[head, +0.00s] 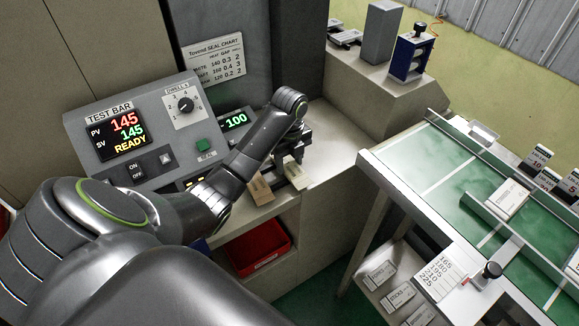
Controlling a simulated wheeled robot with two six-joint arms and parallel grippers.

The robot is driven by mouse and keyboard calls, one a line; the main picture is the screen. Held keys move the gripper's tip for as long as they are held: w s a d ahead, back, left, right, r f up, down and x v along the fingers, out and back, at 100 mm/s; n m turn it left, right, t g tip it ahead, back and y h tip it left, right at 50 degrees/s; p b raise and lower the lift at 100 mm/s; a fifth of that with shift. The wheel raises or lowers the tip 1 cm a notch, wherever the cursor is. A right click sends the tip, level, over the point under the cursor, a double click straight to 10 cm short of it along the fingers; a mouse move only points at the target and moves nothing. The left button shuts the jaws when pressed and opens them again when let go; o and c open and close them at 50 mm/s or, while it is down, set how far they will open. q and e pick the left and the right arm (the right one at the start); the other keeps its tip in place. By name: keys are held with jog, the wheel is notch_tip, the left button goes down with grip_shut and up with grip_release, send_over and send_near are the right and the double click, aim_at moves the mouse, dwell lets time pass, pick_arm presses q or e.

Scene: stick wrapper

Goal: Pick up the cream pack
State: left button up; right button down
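My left arm reaches in from the left across the sealing machine, and its dark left gripper (289,168) points down at the machine's front right. A small cream pack (295,173) shows right at the fingers, partly covered by them. A tan piece (260,190) is just to the left of the fingers, at the front edge of the counter. The fingers are small and partly hidden, so I cannot tell whether they are closed on the cream pack. My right gripper is not in view.
The test bar panel (138,138) reads 145 and READY. A red bin (258,248) sits in the shelf below. A green conveyor (464,160) on the right carries a whitish pack (507,199). A blue device (411,56) stands at the back. The counter (335,140) right of my gripper is clear.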

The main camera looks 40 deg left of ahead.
aim_at(290, 165)
pick_arm(q)
jog(key=c, duration=0.4)
jog(key=shift+r, duration=0.1)
jog(key=shift+r, duration=0.6)
jog(key=shift+r+p, duration=4.05)
jog(key=shift+r, duration=0.25)
